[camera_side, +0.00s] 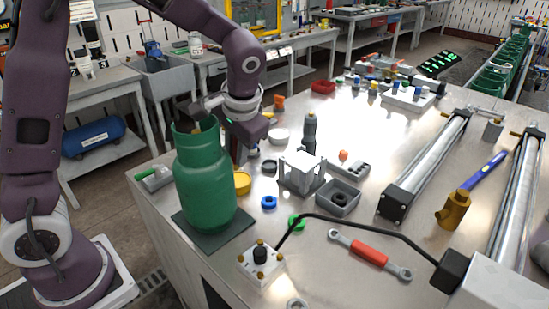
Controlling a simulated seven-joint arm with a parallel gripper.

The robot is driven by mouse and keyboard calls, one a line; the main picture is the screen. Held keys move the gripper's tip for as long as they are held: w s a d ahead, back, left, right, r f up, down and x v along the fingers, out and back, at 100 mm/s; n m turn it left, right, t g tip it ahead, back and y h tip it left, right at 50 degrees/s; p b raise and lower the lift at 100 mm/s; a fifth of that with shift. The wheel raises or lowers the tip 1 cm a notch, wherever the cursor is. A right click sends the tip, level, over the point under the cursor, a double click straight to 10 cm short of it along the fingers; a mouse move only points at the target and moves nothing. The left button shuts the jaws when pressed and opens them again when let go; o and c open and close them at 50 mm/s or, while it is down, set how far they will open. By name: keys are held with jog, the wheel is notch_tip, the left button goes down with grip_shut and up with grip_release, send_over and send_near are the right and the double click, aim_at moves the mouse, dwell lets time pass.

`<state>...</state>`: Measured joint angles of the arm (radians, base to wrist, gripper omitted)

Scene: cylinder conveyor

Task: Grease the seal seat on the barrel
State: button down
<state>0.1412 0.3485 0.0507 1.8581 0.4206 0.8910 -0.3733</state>
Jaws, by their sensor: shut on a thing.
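My gripper (235,146) points down just behind and right of the green gas cylinder (207,182). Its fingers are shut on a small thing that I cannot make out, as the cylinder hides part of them. The green cylinder stands upright on a dark square mat (228,231) at the table's near left corner. A clear hydraulic barrel with a black end block (393,203) lies on the right. A second long barrel (514,205) lies farther right. I cannot tell which of them bears the seal seat. A round yellow tin (242,182) stands below and right of my gripper.
A black hose (375,226) arches over the front.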

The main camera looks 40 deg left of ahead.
jog(key=w+d+r+t, duration=0.4)
jog(key=w+d+r, duration=0.5)
jog(key=w+r, duration=0.3)
jog(key=shift+m+t, duration=0.3)
jog(key=shift+m, duration=0.1)
jog(key=f, duration=0.4)
jog(key=shift+w+d+f, duration=0.15)
jog(key=shift+w+f, duration=0.1)
jog(key=shift+f, duration=0.05)
